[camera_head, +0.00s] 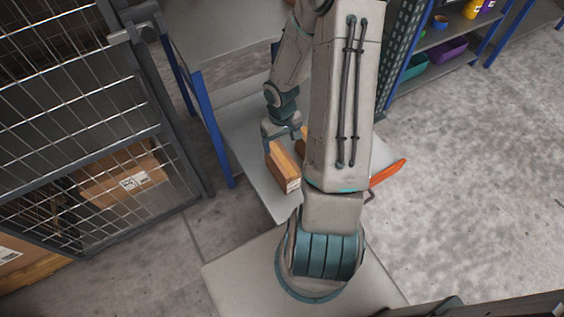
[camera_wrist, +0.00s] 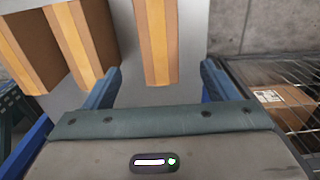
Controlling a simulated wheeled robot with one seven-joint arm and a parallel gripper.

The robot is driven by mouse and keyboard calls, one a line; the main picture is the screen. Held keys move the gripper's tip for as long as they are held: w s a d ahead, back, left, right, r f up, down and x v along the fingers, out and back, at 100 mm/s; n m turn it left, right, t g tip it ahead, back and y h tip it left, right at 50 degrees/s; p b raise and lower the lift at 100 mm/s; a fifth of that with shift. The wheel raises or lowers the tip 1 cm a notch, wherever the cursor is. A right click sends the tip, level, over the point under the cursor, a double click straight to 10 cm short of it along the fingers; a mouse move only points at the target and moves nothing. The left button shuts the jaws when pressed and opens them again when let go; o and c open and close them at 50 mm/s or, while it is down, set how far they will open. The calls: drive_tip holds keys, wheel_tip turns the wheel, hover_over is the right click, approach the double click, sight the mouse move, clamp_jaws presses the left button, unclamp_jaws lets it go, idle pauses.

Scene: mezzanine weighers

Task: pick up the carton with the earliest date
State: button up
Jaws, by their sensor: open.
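A brown carton (camera_head: 281,165) with a white label on its near end stands on a grey board (camera_head: 240,128). Part of a second carton (camera_head: 300,146) shows behind my arm. My gripper (camera_head: 283,138) is low over the far end of the first carton. In the wrist view my open gripper (camera_wrist: 161,66) has a carton (camera_wrist: 160,35) with a tan stripe between its fingers in the picture; I cannot tell whether they touch it. More striped cartons (camera_wrist: 72,42) stand to the left. No date is legible, and my arm hides part of the board.
A wire cage (camera_head: 80,110) stands at the left with a labelled carton (camera_head: 125,177) inside. Blue posts (camera_head: 212,130) stand beside the board. An orange object (camera_head: 388,173) sticks out right of my arm. Shelves with bins (camera_head: 445,50) are at the back right. The right-hand floor is clear.

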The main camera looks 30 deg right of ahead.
sight(282, 163)
wheel_tip(282, 163, down, 13)
drive_tip(key=b, duration=0.4)
drive_tip(key=shift+s+f, duration=0.15)
drive_tip(key=shift+f, duration=0.05)
drive_tip(key=shift+r, duration=0.1)
drive_tip(key=c, duration=1.4)
